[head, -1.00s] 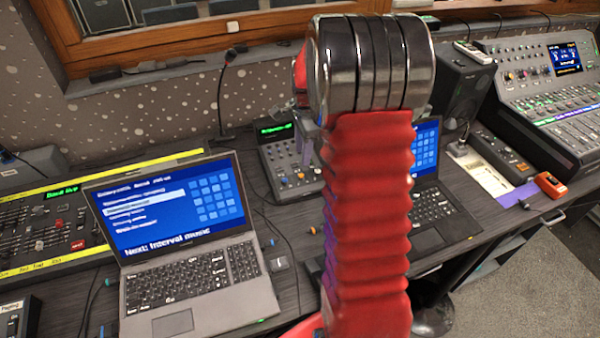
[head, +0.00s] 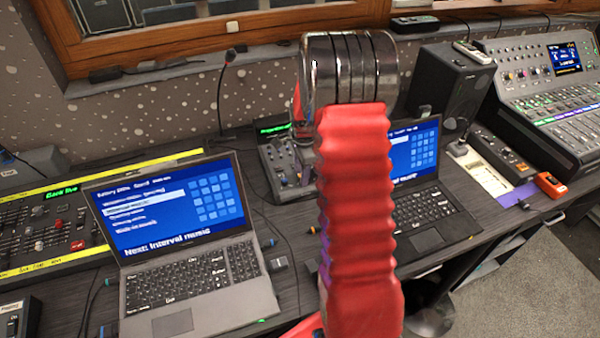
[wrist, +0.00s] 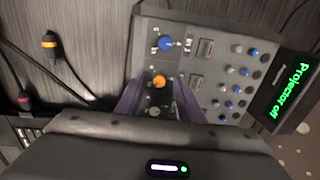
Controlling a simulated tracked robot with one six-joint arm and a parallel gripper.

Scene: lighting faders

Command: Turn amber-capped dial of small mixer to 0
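The small mixer (wrist: 222,55) fills the right half of the wrist view, with a green "Projector off" display. Its amber-capped dial (wrist: 158,81) shows between the purple fingers of my gripper (wrist: 157,86). The fingers are apart, with gaps visible on both sides of the cap. I cannot tell whether they have reached the cap's height. A blue-capped dial (wrist: 165,43) sits beyond it. In the head view, the mixer (head: 270,160) is partly hidden by my arm, and I cannot make out the amber cap. The dial's pointer and scale are too small to read.
A laptop (head: 195,265) stands left of the mixer and another laptop (head: 432,205) right of it. A gooseneck microphone (head: 222,95) rises behind. Cables with orange and red ends (wrist: 48,40) lie beside the mixer. A speaker (head: 450,85) and a large console (head: 550,95) are farther right.

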